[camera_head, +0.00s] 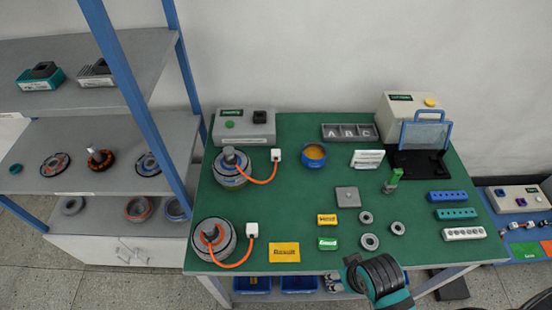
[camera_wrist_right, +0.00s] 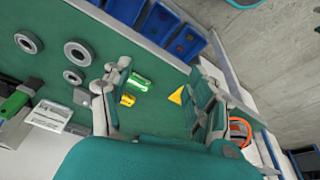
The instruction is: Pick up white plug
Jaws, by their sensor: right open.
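Two white plugs show in the head view, each on an orange cable from a hub motor. One white plug (camera_head: 252,230) is beside the front hub motor (camera_head: 213,240) at the table's left front. The other white plug (camera_head: 276,155) is beside the rear hub motor (camera_head: 232,167). My right gripper (camera_head: 352,268) is at the table's front edge, right of both plugs and apart from them. In the right wrist view my right gripper (camera_wrist_right: 160,78) is open, with nothing between its fingers. I cannot make out a plug in that view. My left gripper is not in view.
The green table (camera_head: 300,215) holds a yellow Result card (camera_head: 285,252), small yellow and green boxes, grey rings (camera_head: 369,241), a blue round container (camera_head: 314,155) and power strips (camera_head: 463,233) at the right. A shelf rack (camera_head: 110,150) stands left. Blue bins (camera_head: 300,284) sit below the front edge.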

